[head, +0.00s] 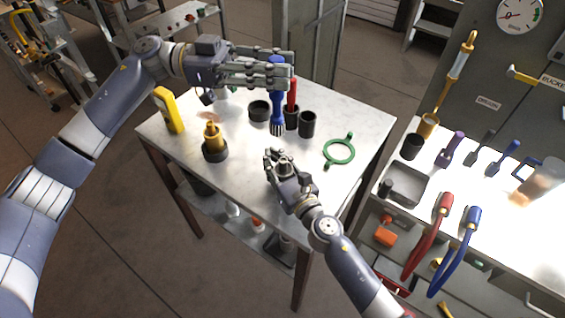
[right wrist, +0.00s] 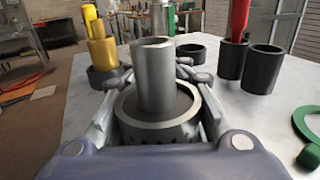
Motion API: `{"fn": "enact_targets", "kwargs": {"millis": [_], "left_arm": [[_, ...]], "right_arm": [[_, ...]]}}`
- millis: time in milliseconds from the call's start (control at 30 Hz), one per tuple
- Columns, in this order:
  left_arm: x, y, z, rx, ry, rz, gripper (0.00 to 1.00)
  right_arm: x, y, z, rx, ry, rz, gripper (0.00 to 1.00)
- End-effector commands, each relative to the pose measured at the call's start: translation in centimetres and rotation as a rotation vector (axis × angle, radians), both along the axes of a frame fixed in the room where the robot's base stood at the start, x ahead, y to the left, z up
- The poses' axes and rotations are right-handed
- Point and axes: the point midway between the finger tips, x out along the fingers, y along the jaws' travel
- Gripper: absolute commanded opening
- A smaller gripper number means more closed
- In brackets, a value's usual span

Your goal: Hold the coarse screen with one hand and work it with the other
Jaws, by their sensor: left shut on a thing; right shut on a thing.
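My right gripper (head: 283,166) is shut on a grey metal cylinder with a wider, holed collar, which I take to be the coarse screen (right wrist: 155,78). It stands upright between the fingers, over the front of the white table. In the head view the fingers hide much of it. My left gripper (head: 288,78) is shut on a blue-handled brush (head: 277,92). The brush points down, its dark bristles lowest, behind my right gripper in the picture. The brush and the screen look apart.
The table (head: 340,115) also bears a yellow meter (head: 168,110), a brass fitting in a black ring (head: 213,140), an empty black ring (head: 259,109), black cups (head: 307,124), one with a red-handled tool (head: 292,92), and a green ring (head: 339,151). A bench (head: 500,215) with hoses and tools stands at right.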

Motion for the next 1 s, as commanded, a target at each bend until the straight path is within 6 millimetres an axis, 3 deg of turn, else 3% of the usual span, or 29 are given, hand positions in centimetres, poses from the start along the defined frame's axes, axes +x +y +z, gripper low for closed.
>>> {"fn": "enact_targets", "kwargs": {"millis": [133,167,267,667,1000], "left_arm": [[0.0,0.0,0.0,-0.001,0.000,0.000,0.00],[0.0,0.0,0.0,-0.001,0.000,0.000,0.00],[0.0,0.0,0.0,-0.001,0.000,0.000,0.00],[0.0,0.0,0.0,-0.001,0.000,0.000,0.00],[0.0,0.0,0.0,-0.001,0.000,0.000,0.00]], "right_arm": [[0.0,0.0,0.0,0.000,-0.001,0.000,0.00],[0.0,0.0,0.0,0.000,-0.001,0.000,0.28],[0.0,0.0,0.0,0.000,0.000,0.000,0.50],[-0.3,-0.2,0.0,0.000,0.001,0.000,0.51],[-5.2,-2.8,-0.2,0.002,0.005,-0.002,0.51]]}}
